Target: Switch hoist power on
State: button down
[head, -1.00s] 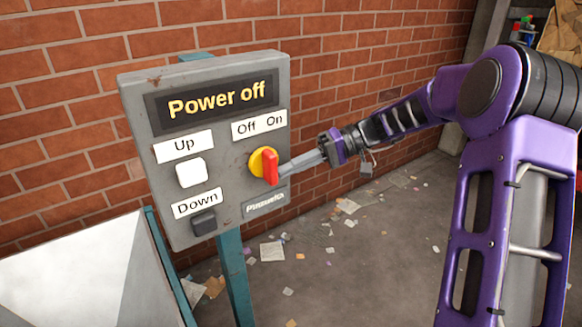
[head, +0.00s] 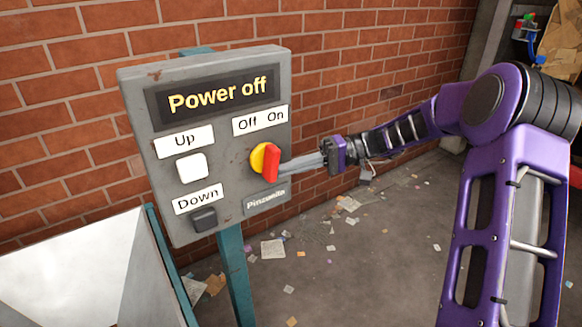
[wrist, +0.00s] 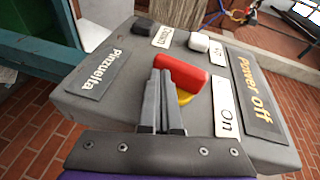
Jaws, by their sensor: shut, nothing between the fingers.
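The grey control box (head: 230,150) stands on a teal post, and its display (head: 216,97) reads "Power off". The rotary switch has a red handle (head: 271,162) on a yellow base (head: 257,160), below the "Off On" label (head: 260,120). The handle stands close to upright, leaning slightly. My gripper (head: 287,166) is shut, with its fingertips at the right side of the red handle. In the wrist view the shut fingers (wrist: 161,97) lie beside the red handle (wrist: 183,72) and seem to touch it. The yellow base is partly hidden there.
A white "Up" button (head: 191,166) and a dark "Down" button (head: 203,219) sit left of the switch. A brick wall (head: 350,80) is behind the box. A pale slanted panel (head: 85,275) stands at lower left. Scraps litter the floor.

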jog(key=shift+s+a+f+m+g+y+b, duration=0.1)
jog(key=shift+a+f+m+g+y+b, duration=0.1)
jog(key=shift+y, duration=0.35)
jog(key=shift+s+a+f+m+g+y+b, duration=0.1)
jog(key=shift+f+m+g+y, duration=0.1)
jog(key=shift+y, duration=0.35)
dwell(0.5)
jog(key=shift+s+a+f, duration=0.1)
jog(key=shift+f, duration=0.1)
dwell(0.9)
dwell(0.7)
